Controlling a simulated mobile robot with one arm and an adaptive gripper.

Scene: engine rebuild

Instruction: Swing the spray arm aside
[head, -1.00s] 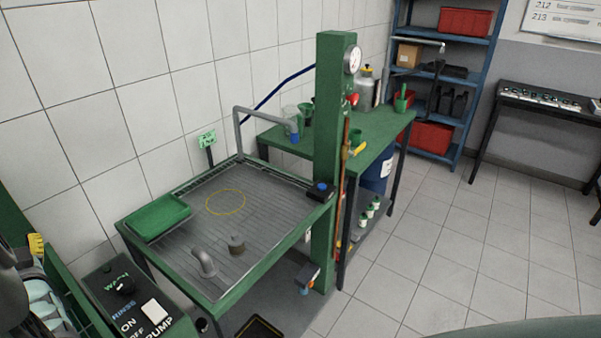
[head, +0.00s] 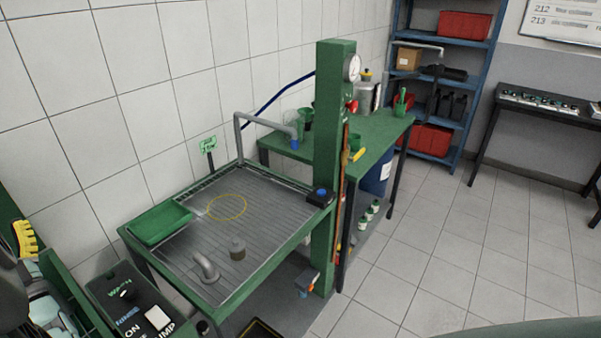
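The spray arm (head: 241,140) is a grey bent pipe at the back right corner of the green-framed wash table (head: 262,260). It rises upright, then runs right and ends in a blue nozzle (head: 294,142) near the green column. The nozzle hangs at the table's back right side, not over the yellow ring (head: 227,207) marked on the grating. My gripper is not in view, and nothing is seen touching the spray arm.
A green tray (head: 160,224), a short bent grey pipe (head: 206,268) and a small grey cylinder (head: 237,249) are on the grating. The green column (head: 327,180) with a gauge stands at its right edge. A control panel (head: 130,300) is front left. Tiled floor at right is clear.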

